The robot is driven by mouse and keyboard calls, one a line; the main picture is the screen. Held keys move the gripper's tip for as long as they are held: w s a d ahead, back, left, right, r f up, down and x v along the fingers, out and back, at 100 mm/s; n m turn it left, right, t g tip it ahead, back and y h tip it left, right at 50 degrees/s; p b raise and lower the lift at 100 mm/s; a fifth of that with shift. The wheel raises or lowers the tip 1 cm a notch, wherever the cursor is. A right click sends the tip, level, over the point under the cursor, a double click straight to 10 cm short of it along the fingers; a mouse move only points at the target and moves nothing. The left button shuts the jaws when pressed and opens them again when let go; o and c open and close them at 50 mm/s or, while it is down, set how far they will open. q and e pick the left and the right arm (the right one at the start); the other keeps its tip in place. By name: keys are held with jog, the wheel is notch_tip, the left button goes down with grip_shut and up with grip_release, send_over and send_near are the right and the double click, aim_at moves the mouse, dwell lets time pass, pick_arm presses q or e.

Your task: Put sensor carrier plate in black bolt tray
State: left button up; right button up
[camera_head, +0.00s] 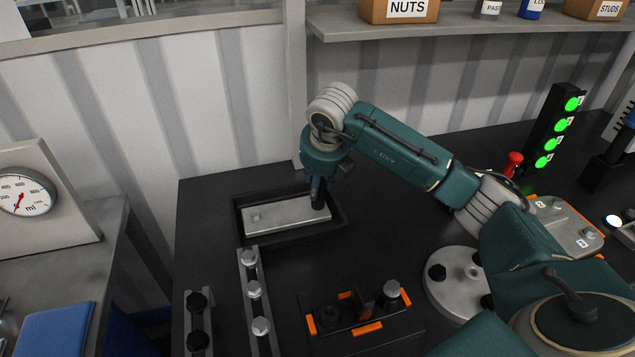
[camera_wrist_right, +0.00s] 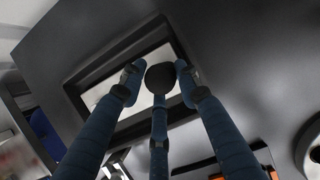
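The sensor carrier plate (camera_head: 285,216) is a light grey rectangle with a small round stud near its left end. In the head view it is within the outline of the black bolt tray (camera_head: 240,232); I cannot tell if it rests flat on the tray floor. My right gripper (camera_head: 318,197) is at the plate's right end, fingers pointing down. In the right wrist view, the fingertips (camera_wrist_right: 158,77) are in front of the plate (camera_wrist_right: 105,93) and the tray rim (camera_wrist_right: 105,65). Gaps show between the fingertips, but their contact with the plate is hidden. My left gripper is out of view.
A strip with silver bolts (camera_head: 254,289) and one with black bolts (camera_head: 197,320) stand in front of the tray. An orange-and-black fixture (camera_head: 355,313) and a round metal flange (camera_head: 455,280) are to the right. The wall is close behind the tray.

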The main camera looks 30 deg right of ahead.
jog(key=o, duration=0.3)
jog(key=shift+o, duration=0.2)
jog(key=shift+r, duration=0.15)
jog(key=shift+s+r, duration=0.1)
jog(key=shift+r, duration=0.25)
jog(key=b+v, duration=0.2)
jog(key=v, duration=0.9)
jog(key=shift+s+a, duration=0.1)
jog(key=shift+s, duration=0.05)
